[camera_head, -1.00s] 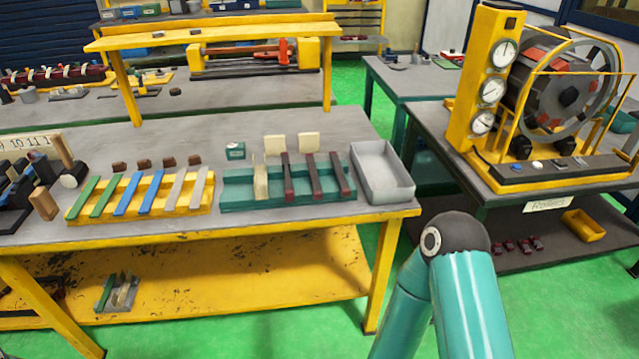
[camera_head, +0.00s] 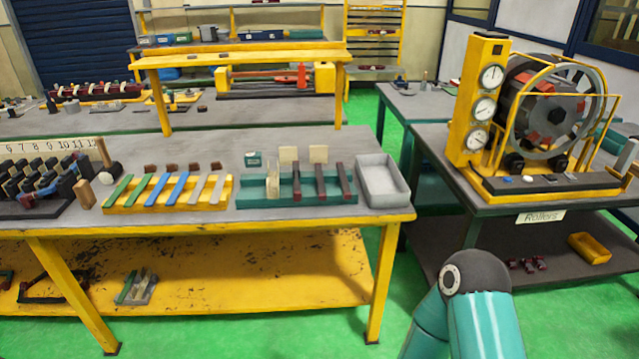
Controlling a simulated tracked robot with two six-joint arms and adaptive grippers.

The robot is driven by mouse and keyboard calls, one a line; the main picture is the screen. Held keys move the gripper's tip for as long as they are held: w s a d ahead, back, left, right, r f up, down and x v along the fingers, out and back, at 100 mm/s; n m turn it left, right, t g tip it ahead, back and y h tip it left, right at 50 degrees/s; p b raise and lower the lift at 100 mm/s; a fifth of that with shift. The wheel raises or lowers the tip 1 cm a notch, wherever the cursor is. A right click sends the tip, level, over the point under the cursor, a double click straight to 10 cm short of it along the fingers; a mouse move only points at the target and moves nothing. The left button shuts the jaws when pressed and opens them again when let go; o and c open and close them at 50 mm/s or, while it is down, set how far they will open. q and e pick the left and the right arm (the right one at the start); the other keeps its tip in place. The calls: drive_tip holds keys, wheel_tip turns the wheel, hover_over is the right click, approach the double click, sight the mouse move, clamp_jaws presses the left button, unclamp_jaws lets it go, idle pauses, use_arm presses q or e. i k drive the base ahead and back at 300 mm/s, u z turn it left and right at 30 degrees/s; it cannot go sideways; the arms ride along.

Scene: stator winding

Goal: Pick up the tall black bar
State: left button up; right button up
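No single thing is clearly a tall black bar. Several dark, reddish-black bars (camera_head: 321,181) lie across a teal rack (camera_head: 262,201) on the near bench. Black blocks (camera_head: 28,177) stand in a group at the bench's left end, below a numbered strip (camera_head: 50,147); they are small, and their heights are hard to tell apart. A teal link of my own arm shows at the lower right. Neither gripper is in view.
The near bench (camera_head: 225,222) also holds a yellow rack (camera_head: 112,209) with green, blue and grey strips, and an empty grey tray (camera_head: 384,186). A roller machine (camera_head: 545,110) stands on the right table. Green floor (camera_head: 330,345) is clear in front.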

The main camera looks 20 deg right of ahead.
sight(297, 189)
drive_tip(key=u, duration=0.15)
drive_tip(key=i, duration=0.95)
drive_tip(key=z, duration=0.05)
